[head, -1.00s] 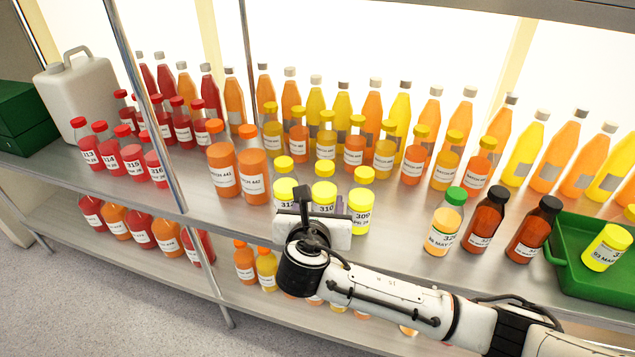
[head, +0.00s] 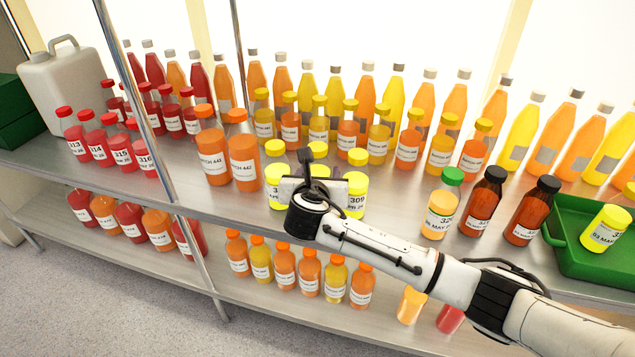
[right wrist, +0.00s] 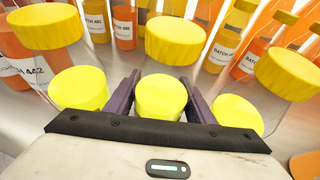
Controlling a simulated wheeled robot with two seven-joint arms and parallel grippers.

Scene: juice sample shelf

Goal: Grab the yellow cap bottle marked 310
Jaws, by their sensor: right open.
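The 310 bottle's yellow cap (head: 319,171) shows behind my right gripper (head: 319,186), which hides its label in the head view. In the right wrist view, the middle yellow-capped bottle (right wrist: 160,97) stands between the two purple fingers of my open right gripper (right wrist: 160,88). The fingers flank it and do not look closed on it. The 309 bottle (head: 355,197) stands just right of the gripper. Another yellow-capped bottle (head: 276,190), label partly covered, stands just left. My left gripper is not in view.
Larger yellow-capped bottles (right wrist: 175,40) stand close behind. Orange-capped bottles (head: 245,163) are to the left. A green-capped bottle (head: 441,213), brown bottles (head: 484,207) and a green tray (head: 572,262) are to the right. A metal post (head: 150,120) crosses the shelf's left part.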

